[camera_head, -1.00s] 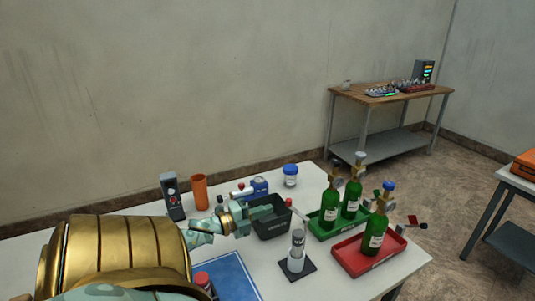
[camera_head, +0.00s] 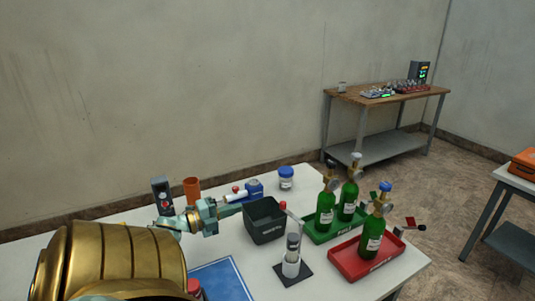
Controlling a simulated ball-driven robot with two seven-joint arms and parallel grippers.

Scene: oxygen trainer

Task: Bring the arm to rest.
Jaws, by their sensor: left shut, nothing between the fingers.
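My left arm, with its gold shell, comes in from the lower left. My left gripper (camera_head: 231,210) is shut and empty, at the left side of the black bin (camera_head: 265,233). I cannot tell whether it touches the bin. My right gripper is not in view.
A green tray (camera_head: 319,240) holds two green bottles, and a red tray (camera_head: 351,267) holds one green bottle (camera_head: 372,238). A grey-white cylinder (camera_head: 291,262) stands on a dark pad. A blue mat (camera_head: 222,277), an orange cup (camera_head: 192,189) and a blue-lidded jar (camera_head: 286,180) are also on the table.

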